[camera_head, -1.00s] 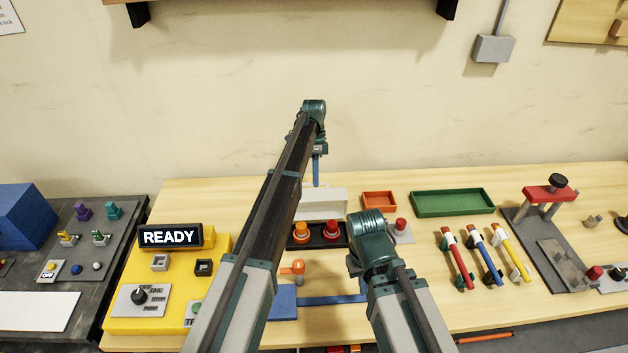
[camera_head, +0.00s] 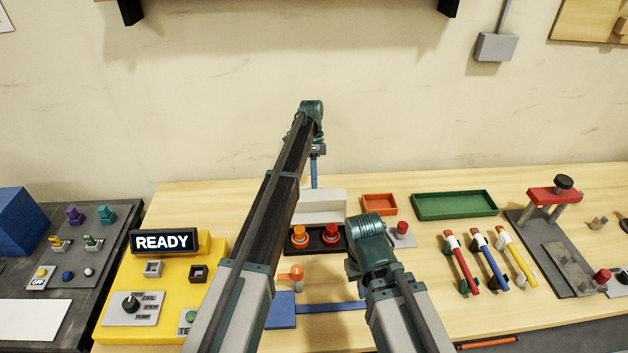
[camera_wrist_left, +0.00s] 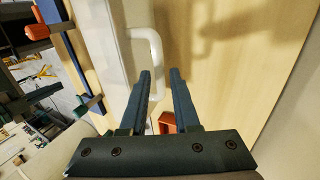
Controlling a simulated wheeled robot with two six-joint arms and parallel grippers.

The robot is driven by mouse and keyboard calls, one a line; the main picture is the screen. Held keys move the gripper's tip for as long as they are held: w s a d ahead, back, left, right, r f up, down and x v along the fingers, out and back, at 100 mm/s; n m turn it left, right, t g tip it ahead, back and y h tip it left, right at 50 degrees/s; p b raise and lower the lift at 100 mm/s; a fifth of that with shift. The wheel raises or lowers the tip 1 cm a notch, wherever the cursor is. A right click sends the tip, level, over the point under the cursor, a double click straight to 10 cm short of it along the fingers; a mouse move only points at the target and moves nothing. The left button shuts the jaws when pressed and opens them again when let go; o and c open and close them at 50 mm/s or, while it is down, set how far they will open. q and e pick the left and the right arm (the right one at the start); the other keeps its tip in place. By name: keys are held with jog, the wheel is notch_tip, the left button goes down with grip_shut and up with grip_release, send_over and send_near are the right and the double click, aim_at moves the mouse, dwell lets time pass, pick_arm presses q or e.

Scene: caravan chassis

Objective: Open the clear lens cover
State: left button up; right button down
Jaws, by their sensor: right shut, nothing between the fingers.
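A pale, whitish panel that looks like the lens cover (camera_head: 318,204) stands behind two round orange-red lenses on a black base (camera_head: 317,251). In the left wrist view its white edge (camera_wrist_left: 107,45) and a white loop handle (camera_wrist_left: 156,55) show. My left gripper (camera_head: 315,180) reaches down at the panel's back edge. In the left wrist view its two fingers (camera_wrist_left: 161,72) are apart, with the handle near and between their tips; I cannot tell whether they touch it. My right gripper (camera_head: 353,268) is low beside the black base, mostly hidden by its own wrist, shut and empty.
An orange tray (camera_head: 379,204) and a green tray (camera_head: 453,204) lie to the right. A red button (camera_head: 403,229) and several coloured handles (camera_head: 487,259) stand right of my right arm. A yellow READY panel (camera_head: 135,323) is at left. The wall is behind.

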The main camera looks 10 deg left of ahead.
pick_arm(q)
jog(key=shift+o, duration=0.9)
jog(key=p+v, duration=0.6)
jog(key=v, duration=0.1)
jog(key=shift+r+p, duration=0.2)
jog(key=shift+p, duration=0.15)
jog(key=shift+w, duration=0.1)
jog(key=shift+f, duration=0.1)
